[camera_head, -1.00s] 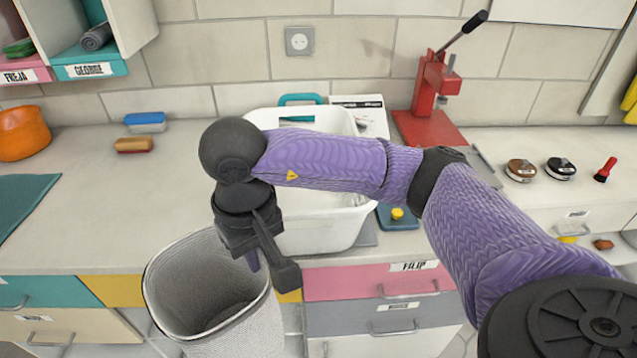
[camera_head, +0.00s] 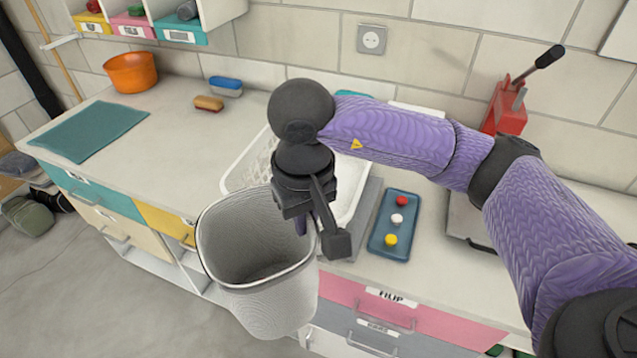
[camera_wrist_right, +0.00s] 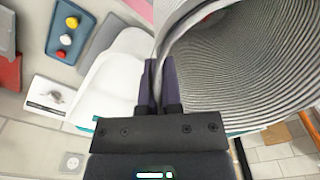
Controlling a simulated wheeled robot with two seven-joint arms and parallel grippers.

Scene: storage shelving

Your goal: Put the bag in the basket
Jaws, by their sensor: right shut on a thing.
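The basket (camera_head: 262,312) is a grey ribbed bin with an open top, held at the counter's front edge. My right gripper (camera_head: 318,232) is shut on its rim. In the right wrist view the two fingers (camera_wrist_right: 160,82) pinch the rim, and the basket's ribbed inside (camera_wrist_right: 245,65) fills the right side. A small red spot shows deep inside; I cannot tell what it is. A green-grey bag (camera_head: 28,219) lies on the floor at the far left, apart from the basket. My left gripper is not in view.
The counter holds a white tub (camera_head: 243,172) behind my gripper, a blue tray with coloured knobs (camera_head: 377,240), a red press (camera_head: 507,112), an orange bowl (camera_head: 133,73) and a teal mat (camera_head: 90,132). The floor (camera_head: 110,290) at lower left is clear.

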